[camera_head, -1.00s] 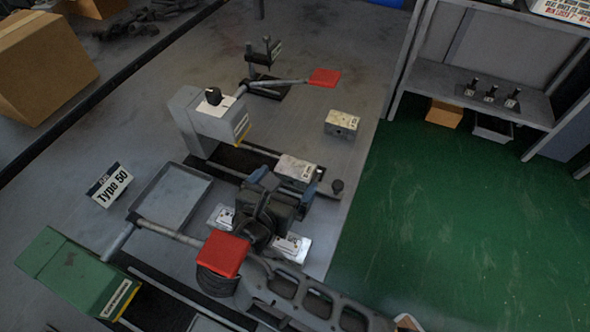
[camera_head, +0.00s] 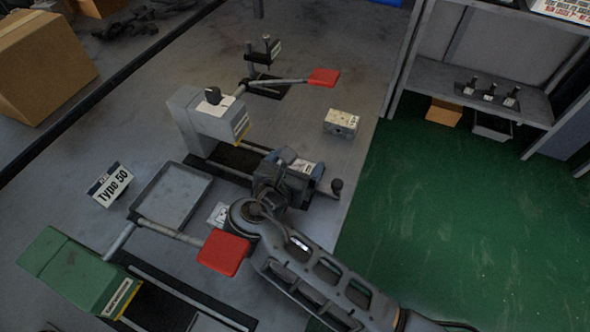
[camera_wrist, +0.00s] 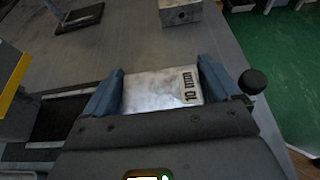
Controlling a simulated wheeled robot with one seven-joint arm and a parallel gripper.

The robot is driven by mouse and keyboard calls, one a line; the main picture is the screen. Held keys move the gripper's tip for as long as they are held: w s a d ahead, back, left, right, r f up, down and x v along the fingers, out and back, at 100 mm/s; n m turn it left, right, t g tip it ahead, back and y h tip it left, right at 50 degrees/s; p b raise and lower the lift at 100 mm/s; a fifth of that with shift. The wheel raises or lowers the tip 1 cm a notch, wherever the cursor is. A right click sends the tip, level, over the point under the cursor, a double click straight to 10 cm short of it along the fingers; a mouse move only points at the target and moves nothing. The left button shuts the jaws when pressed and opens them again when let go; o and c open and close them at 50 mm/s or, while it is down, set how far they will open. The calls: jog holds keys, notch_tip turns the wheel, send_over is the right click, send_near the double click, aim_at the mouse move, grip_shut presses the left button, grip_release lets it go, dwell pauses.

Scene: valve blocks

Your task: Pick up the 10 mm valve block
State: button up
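The 10 mm valve block (camera_wrist: 160,94) is a pale, worn metal block marked "10 mm" on top at its right side. In the head view (camera_head: 302,166) it is partly hidden by my gripper. My gripper (camera_wrist: 162,85) has its two blue fingers on either side of the block, one left and one right. The fingers look open, with the block between them; a small gap seems to show at the right finger. Contact on the left side cannot be told. In the head view my gripper (camera_head: 298,163) is over the block's near side.
Another pale block (camera_head: 341,122) lies behind, toward the table's right edge. A grey press with a red-handled lever (camera_head: 323,77) stands behind left. A shallow grey tray (camera_head: 172,197), a red pad (camera_head: 224,252) and a green machine (camera_head: 78,272) are left and in front.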

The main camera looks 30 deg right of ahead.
jog(key=c, duration=0.7)
jog(key=shift+c, duration=1)
jog(key=shift+r, duration=0.15)
